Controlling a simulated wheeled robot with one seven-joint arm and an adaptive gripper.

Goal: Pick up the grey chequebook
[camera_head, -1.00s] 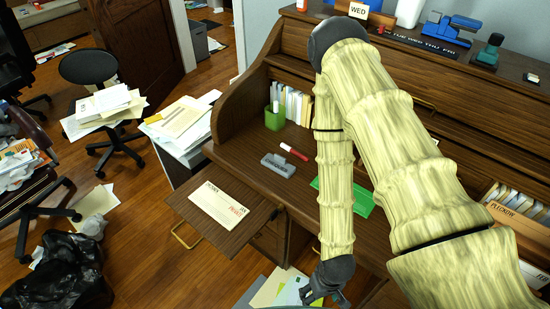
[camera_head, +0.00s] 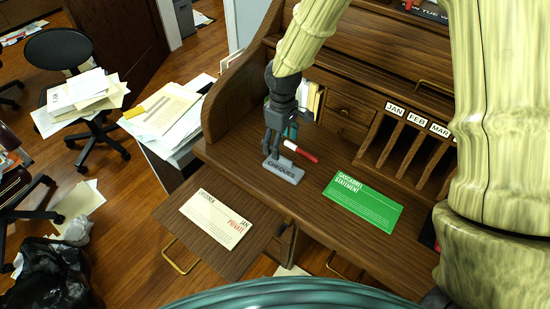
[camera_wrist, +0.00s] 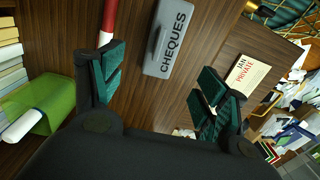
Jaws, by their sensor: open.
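The grey chequebook (camera_head: 284,171), marked CHEQUES, lies on the wooden desk top near its left front. In the wrist view the chequebook (camera_wrist: 168,40) shows ahead of my fingers, roughly between their lines. My gripper (camera_head: 273,150) points down just above and behind the chequebook in the head view. In the wrist view my gripper (camera_wrist: 158,80) has its two green-padded fingers wide apart with nothing between them. I cannot tell whether a fingertip touches the chequebook.
A red and white marker (camera_head: 301,152) lies beside the chequebook. A green statement (camera_head: 362,201) lies to the right. A pulled-out board (camera_head: 222,250) holds a cream paper (camera_head: 215,218). A green holder (camera_wrist: 45,103) and pigeonholes (camera_head: 400,145) stand behind.

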